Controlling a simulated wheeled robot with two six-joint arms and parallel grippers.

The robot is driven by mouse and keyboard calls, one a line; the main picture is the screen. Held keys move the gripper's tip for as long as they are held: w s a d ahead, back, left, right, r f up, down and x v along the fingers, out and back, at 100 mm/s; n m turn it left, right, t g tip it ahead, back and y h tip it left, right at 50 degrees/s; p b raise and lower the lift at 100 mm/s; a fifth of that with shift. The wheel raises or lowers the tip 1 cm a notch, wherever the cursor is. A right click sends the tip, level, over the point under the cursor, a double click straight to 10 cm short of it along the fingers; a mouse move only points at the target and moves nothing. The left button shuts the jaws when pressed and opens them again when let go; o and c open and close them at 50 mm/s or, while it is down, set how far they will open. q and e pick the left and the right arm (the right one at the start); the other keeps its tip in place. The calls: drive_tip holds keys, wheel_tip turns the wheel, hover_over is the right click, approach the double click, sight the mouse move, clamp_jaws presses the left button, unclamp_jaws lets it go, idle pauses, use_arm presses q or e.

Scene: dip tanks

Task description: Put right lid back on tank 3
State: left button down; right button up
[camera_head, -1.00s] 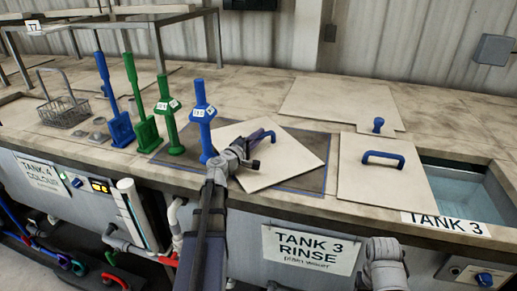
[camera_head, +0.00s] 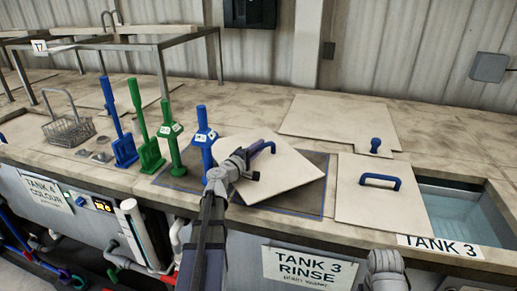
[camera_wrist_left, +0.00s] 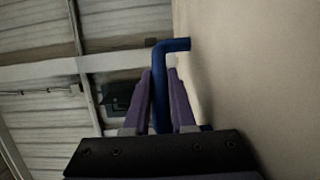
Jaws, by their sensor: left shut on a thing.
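My left gripper (camera_head: 243,168) is shut on the blue handle (camera_head: 262,148) of a square beige lid (camera_head: 290,180). The lid is over the dark mat (camera_head: 312,200) on the counter; I cannot tell whether it touches it. In the left wrist view the fingers (camera_wrist_left: 160,100) close around the blue handle (camera_wrist_left: 172,46), with the pale lid face (camera_wrist_left: 250,80) filling the right side. Tank 3 (camera_head: 465,215) is open at its right part, showing water. Another lid (camera_head: 375,205) with a blue handle lies flat over its left part.
Green and blue upright tools (camera_head: 172,145) stand left of the held lid. A wire basket (camera_head: 68,128) is farther left. A large panel (camera_head: 335,118) lies behind, with a blue knob (camera_head: 375,145) at its front. The TANK 3 label (camera_head: 440,246) is at the front edge.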

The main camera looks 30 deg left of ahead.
use_arm(q)
drive_tip(key=shift+r+p, duration=2)
drive_tip(key=shift+r, duration=0.65)
